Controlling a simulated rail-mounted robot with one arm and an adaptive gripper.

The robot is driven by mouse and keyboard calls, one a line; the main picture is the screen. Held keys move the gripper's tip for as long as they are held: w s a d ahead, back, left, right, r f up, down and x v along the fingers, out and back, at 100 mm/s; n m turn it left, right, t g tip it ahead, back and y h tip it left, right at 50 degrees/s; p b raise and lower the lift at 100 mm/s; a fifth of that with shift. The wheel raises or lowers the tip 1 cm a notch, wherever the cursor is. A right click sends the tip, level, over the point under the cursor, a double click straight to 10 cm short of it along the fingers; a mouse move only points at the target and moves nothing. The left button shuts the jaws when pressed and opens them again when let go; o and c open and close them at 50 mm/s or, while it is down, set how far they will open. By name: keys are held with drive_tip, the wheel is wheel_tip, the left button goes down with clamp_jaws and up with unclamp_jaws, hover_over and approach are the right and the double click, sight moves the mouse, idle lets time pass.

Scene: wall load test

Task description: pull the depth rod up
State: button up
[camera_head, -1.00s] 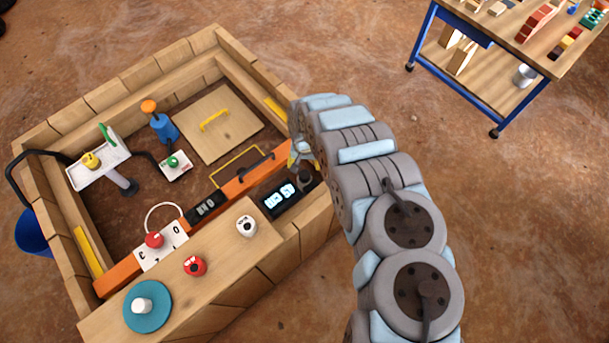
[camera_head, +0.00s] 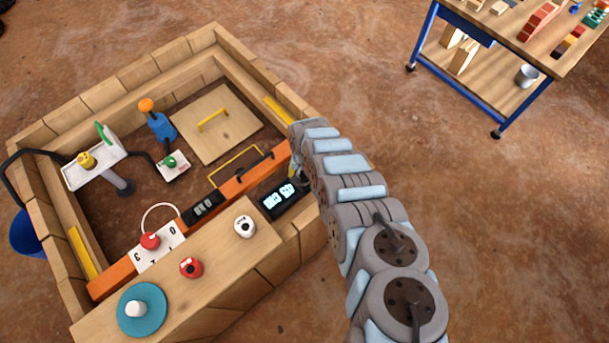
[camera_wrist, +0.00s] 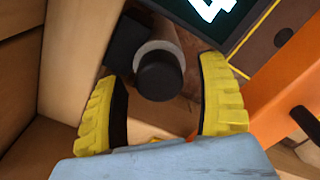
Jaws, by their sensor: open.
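A pale grey upright rod with a black round cap (camera_wrist: 160,78), which looks like the depth rod, stands beside the black display box (camera_wrist: 215,22). My gripper (camera_wrist: 163,70) is open, with one yellow finger on each side of the rod. A gap shows between the cap and each finger; I cannot tell how far below the fingertips the rod lies. In the head view my arm hides the gripper and most of the rod's spot, at the right end of the display box (camera_head: 280,199).
The orange rail (camera_head: 235,187) with a dark handle runs close beside the display. A wooden wall (camera_wrist: 75,45) stands close on the gripper's left. A wooden ledge (camera_head: 215,250) holds a white knob, a red knob and a teal disc. A blue-framed table (camera_head: 480,40) stands far right.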

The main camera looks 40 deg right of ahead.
drive_tip(key=shift+f, duration=0.3)
drive_tip(key=shift+r, duration=0.1)
drive_tip(key=c, duration=1.3)
wheel_tip(320, 180, up, 20)
drive_tip(key=p, duration=1.9)
drive_tip(key=shift+r, duration=0.15)
clamp_jaws()
drive_tip(key=o, duration=1.3)
unclamp_jaws()
drive_tip(key=shift+r, duration=0.1)
